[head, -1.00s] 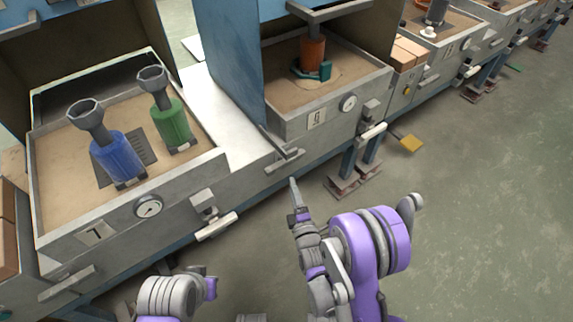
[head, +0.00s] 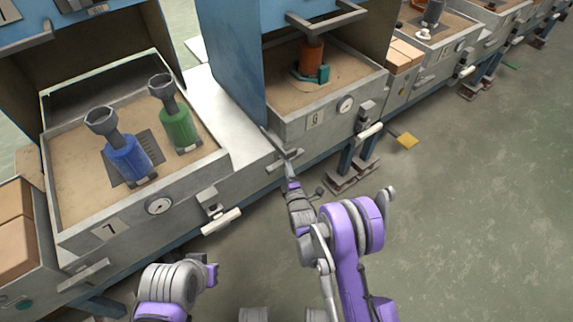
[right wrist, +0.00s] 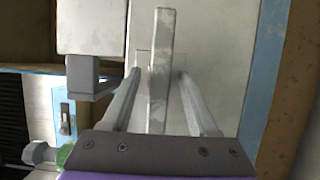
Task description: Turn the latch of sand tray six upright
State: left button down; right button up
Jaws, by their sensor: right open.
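Sand tray six (head: 284,126), with a "6" plate on its front, stands under a raised blue hood. A grey bar latch (head: 292,158) sits on the frame at its lower left, lying roughly level in the head view. My right gripper (head: 287,166) reaches up to this latch. In the right wrist view the latch bar (right wrist: 160,65) runs between the two open fingers of the right gripper (right wrist: 163,85), with a gap on both sides. The bar looks untouched.
Tray seven (head: 105,229) at the left holds a blue and a green piece, with its own bar latch (head: 83,275) below. A white-handled lever (head: 368,132) sits right of the latch. The floor at right is clear.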

jog(key=shift+c, duration=0.3)
grip_shut()
dwell(1.1)
